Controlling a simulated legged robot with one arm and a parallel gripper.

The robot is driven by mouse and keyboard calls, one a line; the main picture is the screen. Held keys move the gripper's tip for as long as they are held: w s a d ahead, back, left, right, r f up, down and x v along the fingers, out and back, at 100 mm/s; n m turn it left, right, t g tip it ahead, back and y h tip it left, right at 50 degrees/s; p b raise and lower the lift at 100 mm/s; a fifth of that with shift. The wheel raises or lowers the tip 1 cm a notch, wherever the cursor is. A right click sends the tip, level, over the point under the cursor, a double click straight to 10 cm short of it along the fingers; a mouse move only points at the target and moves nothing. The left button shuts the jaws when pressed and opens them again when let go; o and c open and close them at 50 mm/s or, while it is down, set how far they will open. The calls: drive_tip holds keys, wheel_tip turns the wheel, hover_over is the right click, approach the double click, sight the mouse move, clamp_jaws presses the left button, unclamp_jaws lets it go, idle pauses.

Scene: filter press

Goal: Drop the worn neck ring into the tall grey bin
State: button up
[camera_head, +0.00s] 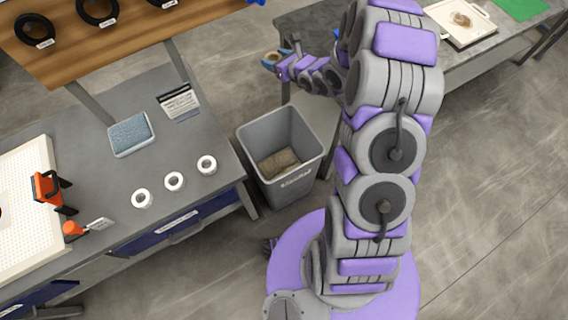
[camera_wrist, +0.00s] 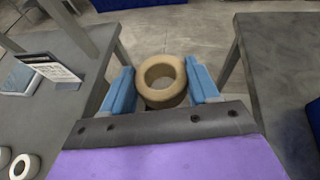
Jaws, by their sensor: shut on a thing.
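The worn neck ring (camera_wrist: 162,98) is tan and ring-shaped, and it sits between the blue fingers of my gripper (camera_wrist: 163,92) in the wrist view. In the head view the ring (camera_head: 272,57) shows small at the end of my gripper (camera_head: 273,61), which is shut on it. The tall grey bin (camera_head: 313,149) stands on the floor between the two benches, with a brown crumpled thing at its bottom. My gripper is above and beyond the bin's far rim in the head view. The bin cannot be made out in the wrist view.
The left bench (camera_head: 100,100) holds several things, including three white rings (camera_head: 174,181), a blue-grey pad (camera_head: 131,134) and a small sign (camera_head: 179,102). Black rings hang on a wooden board (camera_head: 130,35). Another bench (camera_head: 470,55) with a white tray (camera_head: 462,20) stands at the upper right.

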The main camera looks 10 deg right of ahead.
drive_tip(key=s+f+n+b, duration=0.1)
drive_tip(key=s+f, duration=0.3)
drive_tip(key=f, duration=1.5)
drive_tip(key=s+d+f+y+b, duration=0.1)
drive_tip(key=s+f+b, duration=0.2)
drive_tip(key=f, duration=1.7)
drive_tip(key=shift+s+f+n+g+b, duration=0.15)
drive_tip(key=shift+s+n+g+b, duration=0.2)
drive_tip(key=shift+s, duration=0.25)
drive_tip(key=o, duration=0.8)
drive_tip(key=shift+d, duration=0.2)
drive_tip(key=o, duration=0.4)
drive_tip(key=shift+a, duration=0.25)
